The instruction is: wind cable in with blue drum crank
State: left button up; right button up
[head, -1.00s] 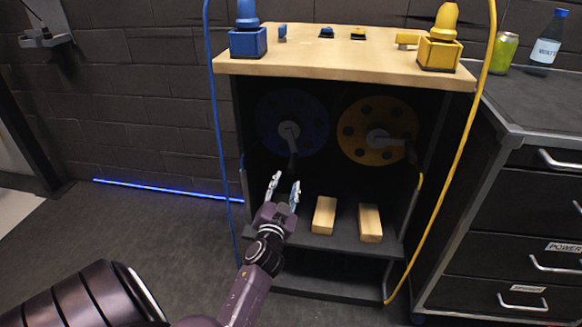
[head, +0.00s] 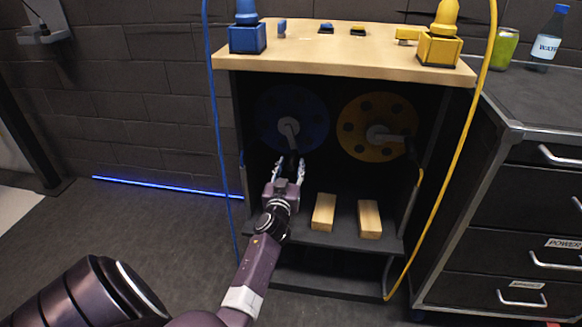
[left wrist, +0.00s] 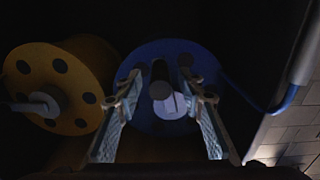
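The blue drum (head: 306,108) stands in the dark cabinet, left of the yellow drum. It also shows in the left wrist view (left wrist: 150,54). Its crank has a pale arm (head: 288,127) and a dark handle (left wrist: 159,73) that points toward me. My left gripper (head: 289,168) is open in front of the crank, its fingertips close to the handle's lower end. In the left wrist view the handle lies between the two fingers, with gaps on both sides. The blue cable (head: 217,120) hangs along the cabinet's left side. My right gripper is not in view.
The yellow drum (head: 362,140) with its own crank sits to the right. Two wooden blocks (head: 323,212) (head: 369,219) lie on the cabinet's lower shelf (head: 345,238). The wooden top (head: 345,62) overhangs the drums. A drawer unit (head: 520,190) stands at right.

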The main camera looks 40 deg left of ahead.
pick_arm(q)
jog(key=shift+w+a, duration=0.1)
jog(key=shift+w, duration=0.05)
jog(key=shift+c, duration=0.2)
grip_shut()
dwell(0.3)
